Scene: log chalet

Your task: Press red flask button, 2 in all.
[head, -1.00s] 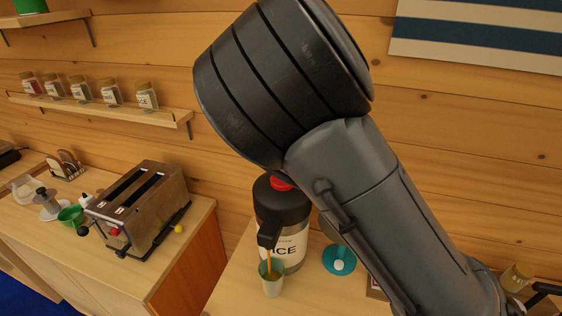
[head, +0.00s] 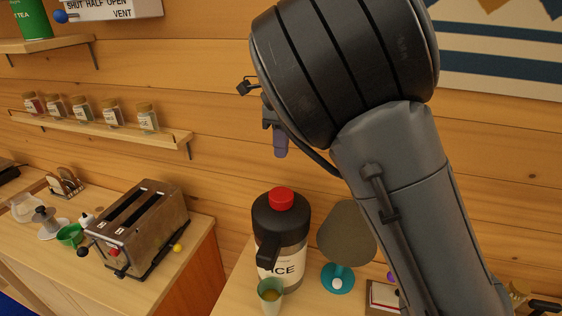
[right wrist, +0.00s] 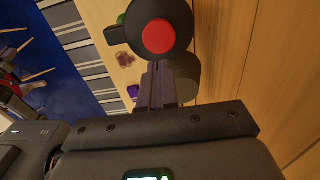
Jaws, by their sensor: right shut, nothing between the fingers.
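The dark flask (head: 268,222) with a white label stands on the counter in the lower middle of the head view. Its red button (head: 281,198) sits on top of the lid and is uncovered. The button also shows at the top of the right wrist view (right wrist: 158,36). A cup (head: 270,291) stands under the flask's spout with yellowish liquid inside. My right gripper (head: 281,150) is shut and empty, above the button and apart from it. Its fingers show in the right wrist view (right wrist: 157,88). My left gripper is not in view.
A teal-based stand with a round grey-brown disc (head: 346,232) is right of the flask. A toaster (head: 140,225) stands on the counter at left. A shelf of spice jars (head: 100,131) runs along the log wall. The air above the flask is otherwise clear.

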